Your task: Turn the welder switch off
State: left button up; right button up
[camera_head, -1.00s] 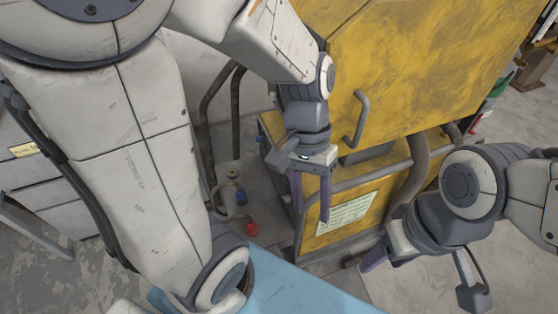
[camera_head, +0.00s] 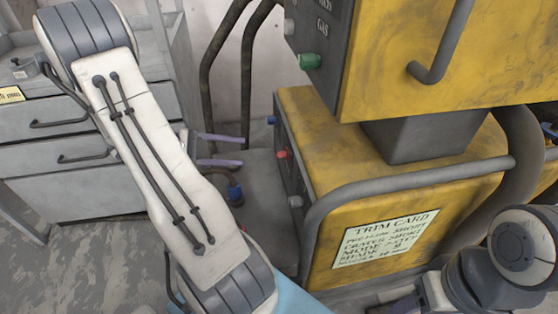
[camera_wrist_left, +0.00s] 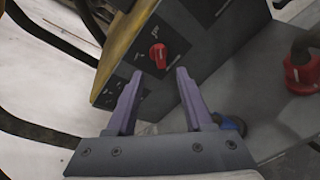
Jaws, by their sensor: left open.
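The welder is a yellow cabinet (camera_head: 330,115) with a dark side panel. A red switch knob (camera_head: 281,154) sticks out of that panel, and it also shows in the left wrist view (camera_wrist_left: 158,55), upright among white markings. My left gripper (camera_head: 241,150) is open and empty, its purple fingers pointing at the panel, a short gap from the knob. In the left wrist view the knob lies beyond the fingertips (camera_wrist_left: 157,72), slightly above the space between them. My right gripper (camera_head: 408,302) is only partly in view at the bottom right.
A blue knob (camera_head: 270,120) and a pale knob (camera_head: 296,201) are on the same panel. A green fitting (camera_head: 309,62) juts from the upper box. A grey tube rail (camera_head: 400,180) wraps the cabinet's front. A red-based fitting (camera_wrist_left: 302,76) stands right in the left wrist view.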

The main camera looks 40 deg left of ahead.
aim_at(278, 155)
pick_arm(q)
jog(key=b+x, duration=0.3)
jog(key=x, duration=0.7)
grip_shut()
